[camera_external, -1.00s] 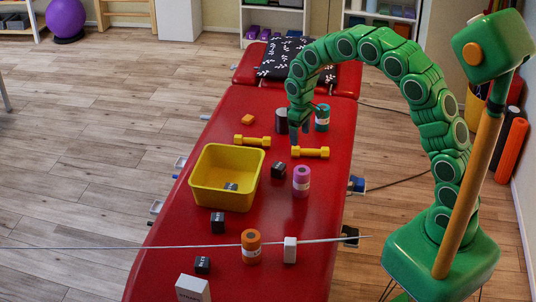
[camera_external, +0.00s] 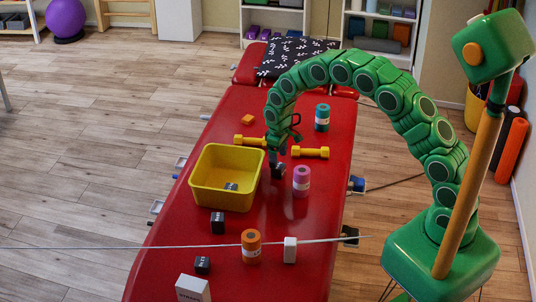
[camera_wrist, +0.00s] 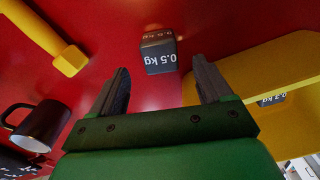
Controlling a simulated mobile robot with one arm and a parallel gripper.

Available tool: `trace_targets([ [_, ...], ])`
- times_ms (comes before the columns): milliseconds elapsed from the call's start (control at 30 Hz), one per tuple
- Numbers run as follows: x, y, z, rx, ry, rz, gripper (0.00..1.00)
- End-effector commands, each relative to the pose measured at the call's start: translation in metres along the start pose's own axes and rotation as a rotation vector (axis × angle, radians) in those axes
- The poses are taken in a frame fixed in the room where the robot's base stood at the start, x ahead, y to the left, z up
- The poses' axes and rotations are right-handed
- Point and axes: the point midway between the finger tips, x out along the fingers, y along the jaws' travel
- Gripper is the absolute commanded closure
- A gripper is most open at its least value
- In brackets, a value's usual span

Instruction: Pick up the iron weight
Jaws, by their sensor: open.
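Several small dark iron weights with white lettering are on or around the red table. One weight, marked 0.5 kg (camera_wrist: 158,58), stands on the red top just beyond my fingertips in the wrist view, roughly between them. In the external view this weight (camera_external: 279,172) is partly covered by my gripper (camera_external: 279,152). My gripper (camera_wrist: 163,88) is open and empty, and the weight is not between its jaws. Other weights stand nearer the front (camera_external: 218,222) and at the front left (camera_external: 202,264). One weight (camera_external: 231,187) lies inside the yellow bin.
The yellow bin (camera_external: 222,201) stands left of my gripper; its wall (camera_wrist: 245,75) is close to the right finger. A yellow dumbbell (camera_external: 310,152), a purple roll (camera_external: 301,181) and a teal roll (camera_external: 322,117) are to the right. A black mug (camera_wrist: 40,128) shows at left in the wrist view.

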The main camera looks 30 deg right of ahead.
Motion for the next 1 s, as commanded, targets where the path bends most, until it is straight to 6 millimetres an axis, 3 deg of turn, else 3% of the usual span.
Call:
trace_targets([
  [400, 0.044, -0.001, 0.004, 0.0, 0.001, 0.0, 0.21],
  [700, 0.049, -0.001, 0.003, 0.0, 0.002, 0.001, 0.21],
  [1000, 0.049, -0.001, 0.003, 0.0, 0.002, 0.001, 0.67],
])
